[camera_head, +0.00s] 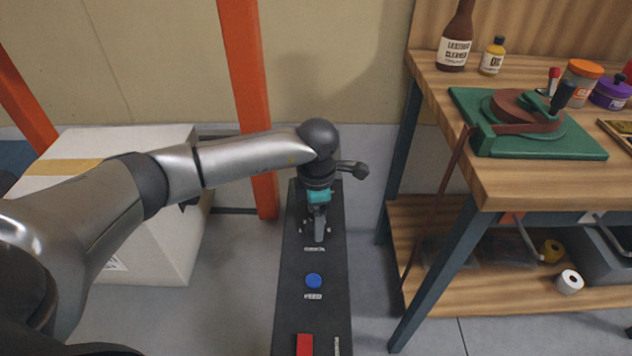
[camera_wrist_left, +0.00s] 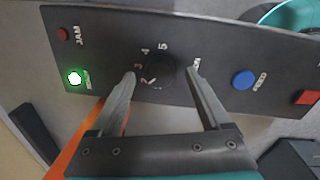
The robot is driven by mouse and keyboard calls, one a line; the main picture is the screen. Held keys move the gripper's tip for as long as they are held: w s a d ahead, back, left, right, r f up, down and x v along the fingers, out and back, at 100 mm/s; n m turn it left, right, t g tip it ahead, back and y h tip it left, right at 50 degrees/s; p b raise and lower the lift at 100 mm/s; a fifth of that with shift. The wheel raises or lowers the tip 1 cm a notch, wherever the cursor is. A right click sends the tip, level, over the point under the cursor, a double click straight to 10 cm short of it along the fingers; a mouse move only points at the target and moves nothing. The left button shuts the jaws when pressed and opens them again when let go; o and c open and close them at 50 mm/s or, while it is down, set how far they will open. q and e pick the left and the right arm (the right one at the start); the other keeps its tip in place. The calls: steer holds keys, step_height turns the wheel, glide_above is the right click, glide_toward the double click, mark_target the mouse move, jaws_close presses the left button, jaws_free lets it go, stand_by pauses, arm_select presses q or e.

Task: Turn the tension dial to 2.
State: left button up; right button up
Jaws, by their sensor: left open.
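The tension dial (camera_wrist_left: 160,70) is a round black knob on a dark control panel (camera_wrist_left: 215,50). The numbers 2, 3, 4 and 5 show around it in the left wrist view; its pointer setting is too small to tell for sure. My left gripper (camera_wrist_left: 161,75) is open, with one fingertip on each side of the dial. I cannot tell whether the fingers touch it. In the head view my left gripper (camera_head: 315,233) points down at the panel (camera_head: 335,295) and hides the dial. My right gripper is not in view.
A blue feed button (camera_wrist_left: 243,80) and red button (camera_wrist_left: 306,97) sit right of the dial; a lit green button (camera_wrist_left: 75,78) and red jam light (camera_wrist_left: 62,34) sit left. A wooden workbench (camera_head: 510,190) stands right, a white box (camera_head: 170,235) left, an orange post (camera_head: 245,90) behind.

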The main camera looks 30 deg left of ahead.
arm_select(q)
step_height(320, 180, up, 14)
steer(key=p, duration=0.4)
steer(key=shift+s+d, duration=0.25)
steer(key=shift+s, duration=0.1)
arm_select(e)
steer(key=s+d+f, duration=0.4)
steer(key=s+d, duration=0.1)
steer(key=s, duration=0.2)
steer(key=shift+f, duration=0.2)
